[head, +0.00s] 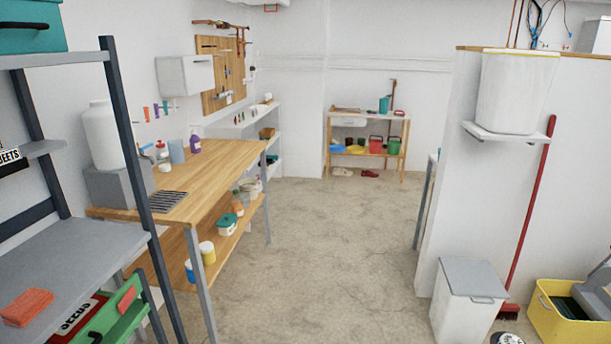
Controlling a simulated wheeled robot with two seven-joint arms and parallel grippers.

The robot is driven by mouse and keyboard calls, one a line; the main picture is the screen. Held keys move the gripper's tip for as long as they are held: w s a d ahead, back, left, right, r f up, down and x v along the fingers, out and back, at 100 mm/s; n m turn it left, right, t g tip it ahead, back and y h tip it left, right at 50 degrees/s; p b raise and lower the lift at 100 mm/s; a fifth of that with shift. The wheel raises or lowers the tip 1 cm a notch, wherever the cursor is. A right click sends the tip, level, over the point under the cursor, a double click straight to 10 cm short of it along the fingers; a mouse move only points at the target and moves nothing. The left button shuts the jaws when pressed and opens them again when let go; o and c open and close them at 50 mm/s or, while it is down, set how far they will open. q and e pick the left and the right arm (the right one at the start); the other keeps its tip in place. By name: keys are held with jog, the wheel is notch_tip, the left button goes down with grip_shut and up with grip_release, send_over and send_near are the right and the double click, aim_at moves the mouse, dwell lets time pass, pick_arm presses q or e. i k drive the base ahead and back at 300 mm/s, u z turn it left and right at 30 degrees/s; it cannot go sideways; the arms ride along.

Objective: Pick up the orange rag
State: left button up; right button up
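The orange rag (27,306) is a folded cloth at the lower left of the head view. It lies flat on the grey metal shelf (75,258), near that shelf's front edge. Neither of my grippers shows in the head view, and nothing touches the rag.
Dark posts (140,190) of the shelf rack stand beside the rag. A green crate (115,318) sits below it. A wooden workbench (210,170) stands behind. A white bin (468,305) and yellow bucket (568,315) are at the right. The middle floor (320,270) is clear.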

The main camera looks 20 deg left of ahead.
aim_at(20, 312)
jog(key=u, duration=0.8)
jog(key=i, duration=1.2)
jog(key=u, duration=1.25)
